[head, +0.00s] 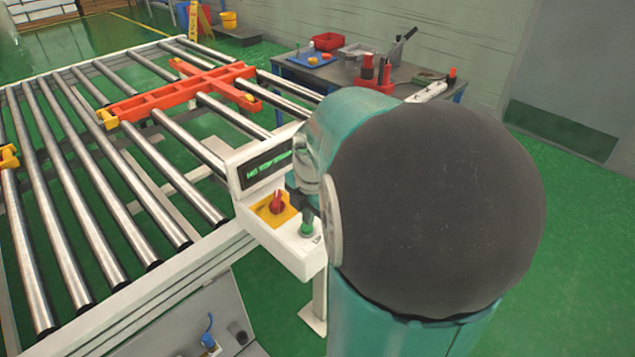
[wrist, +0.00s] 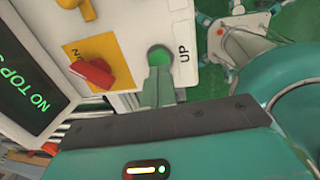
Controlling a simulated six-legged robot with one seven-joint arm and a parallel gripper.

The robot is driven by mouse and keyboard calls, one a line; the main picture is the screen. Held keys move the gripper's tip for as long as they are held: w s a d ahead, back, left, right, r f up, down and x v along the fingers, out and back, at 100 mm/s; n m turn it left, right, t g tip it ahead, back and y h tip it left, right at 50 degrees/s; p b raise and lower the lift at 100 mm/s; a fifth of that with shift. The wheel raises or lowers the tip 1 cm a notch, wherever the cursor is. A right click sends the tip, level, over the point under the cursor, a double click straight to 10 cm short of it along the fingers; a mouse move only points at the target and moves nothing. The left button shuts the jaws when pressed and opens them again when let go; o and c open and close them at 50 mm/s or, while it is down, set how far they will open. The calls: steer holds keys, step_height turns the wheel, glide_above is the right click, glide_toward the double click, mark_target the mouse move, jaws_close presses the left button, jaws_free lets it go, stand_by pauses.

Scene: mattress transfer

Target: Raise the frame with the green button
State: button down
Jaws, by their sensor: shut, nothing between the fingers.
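The green button (head: 307,230) is on a white control box (head: 292,250) at the side of the roller table, right of a red switch (head: 277,202) on a yellow plate. In the wrist view the green button (wrist: 158,56) stands beside the label "UP". My gripper (wrist: 159,72) is shut and empty, its narrow tips pointing at the button and overlapping its lower edge; I cannot tell whether they touch. The red-orange cross frame (head: 181,95) lies among the rollers, about level with them. In the head view my arm hides most of my gripper.
The roller table (head: 115,285) fills the left. A display (head: 266,168) above the switch shows green text beginning "NO TOP". A workbench (head: 345,72) with trays and tools stands at the back. Green floor is open around the table.

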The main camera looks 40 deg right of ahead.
mark_target(312, 237)
steer(key=shift+w+a+r, duration=0.15)
steer(key=shift+a+r, duration=0.05)
steer(key=shift+r, duration=0.1)
step_height(312, 237, up, 10)
steer(key=s, duration=0.1)
steer(key=shift+s, duration=0.25)
steer(key=shift+d, duration=0.2)
steer(key=s+a+m+t, duration=0.2)
steer(key=s+a+m, duration=0.1)
steer(key=a+m, duration=0.6)
steer(key=s+a+m+t, duration=0.2)
steer(key=s+a+m, duration=0.1)
steer(key=a+m, duration=0.6)
steer(key=a, duration=0.3)
steer(key=shift+s+a+r, duration=0.15)
steer(key=shift+s+r, duration=0.1)
steer(key=shift+s, duration=0.05)
